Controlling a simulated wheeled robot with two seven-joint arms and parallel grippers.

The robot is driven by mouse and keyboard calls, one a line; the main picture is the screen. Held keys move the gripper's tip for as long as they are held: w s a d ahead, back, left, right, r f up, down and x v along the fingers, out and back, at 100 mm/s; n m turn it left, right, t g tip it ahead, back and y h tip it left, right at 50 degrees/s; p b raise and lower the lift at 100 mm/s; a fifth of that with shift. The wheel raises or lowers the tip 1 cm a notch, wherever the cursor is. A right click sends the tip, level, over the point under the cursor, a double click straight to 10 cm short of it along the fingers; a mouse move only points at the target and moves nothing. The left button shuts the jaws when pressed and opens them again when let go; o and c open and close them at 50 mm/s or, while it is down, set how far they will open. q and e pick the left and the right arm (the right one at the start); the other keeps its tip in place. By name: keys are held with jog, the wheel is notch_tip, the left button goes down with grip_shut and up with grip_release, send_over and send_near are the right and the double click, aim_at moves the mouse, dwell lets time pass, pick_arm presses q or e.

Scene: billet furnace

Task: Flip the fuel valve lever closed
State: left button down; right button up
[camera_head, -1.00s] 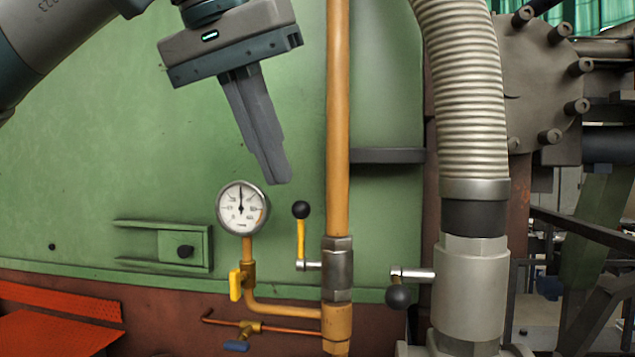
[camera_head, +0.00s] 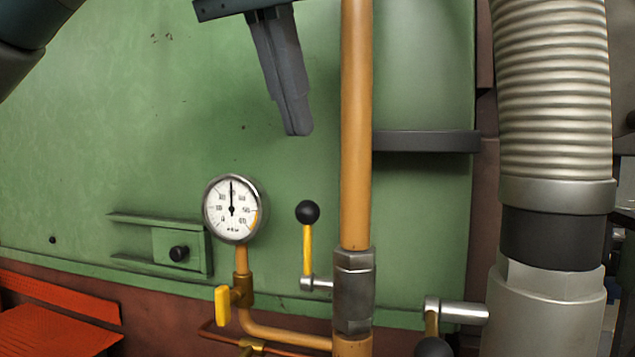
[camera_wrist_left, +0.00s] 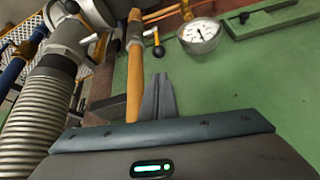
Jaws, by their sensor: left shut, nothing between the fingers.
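The yellow lever (camera_head: 307,245) with a black ball knob (camera_head: 307,212) stands upright on the valve body (camera_head: 353,290) of the orange vertical pipe (camera_head: 356,130). In the left wrist view the lever's knob (camera_wrist_left: 158,51) shows near the top, beyond my fingertips. My left gripper (camera_head: 298,133) is shut and empty. In the head view it hangs above the knob and slightly to its left, with a clear gap. My right gripper is not in view.
A pressure gauge (camera_head: 232,209) stands left of the lever, above a small yellow handle (camera_head: 222,306). A second lever with a black knob (camera_head: 433,348) hangs down at the thick grey pipe (camera_head: 548,310). A dark bar (camera_head: 425,141) sits right of the orange pipe.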

aim_at(314, 203)
pick_arm(q)
jog(key=shift+w, duration=0.1)
jog(key=p+x, duration=0.2)
jog(key=x, duration=0.7)
jog(key=shift+w+p, duration=0.1)
jog(key=shift+p, duration=0.25)
jog(key=shift+w+d+f, duration=0.15)
jog(key=shift+f, duration=0.35)
